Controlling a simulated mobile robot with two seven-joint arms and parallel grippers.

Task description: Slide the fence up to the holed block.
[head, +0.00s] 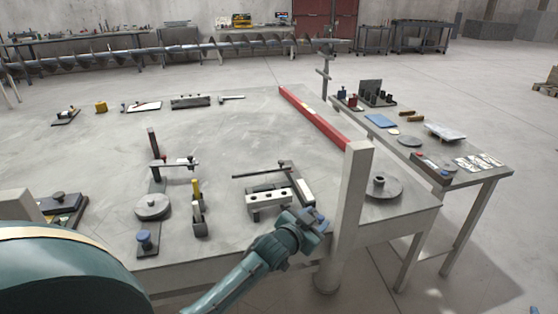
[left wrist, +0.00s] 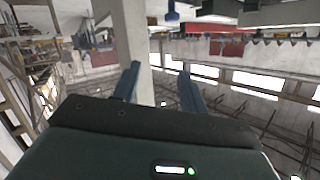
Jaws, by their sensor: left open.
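A pale grey block with dark round holes in its front (head: 268,200) sits on the table, right of centre near the front; it looks like the holed block. A thin dark bar (head: 262,173) lies behind it, apart from it; it may be the fence, but I cannot tell for sure. My left gripper (head: 314,219) is just right of and in front of the block, near the grey post. In the left wrist view its two fingers (left wrist: 160,84) are apart with nothing between them. That view does not clearly show the block or the fence. My right gripper is not in view.
A grey upright post (head: 353,195) stands close right of my left gripper, at the end of a red rail (head: 315,115). A round flanged disc (head: 382,187) lies beyond the post. Clamps and a yellow-topped tool (head: 198,210) stand left of the block. The table's middle is clear.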

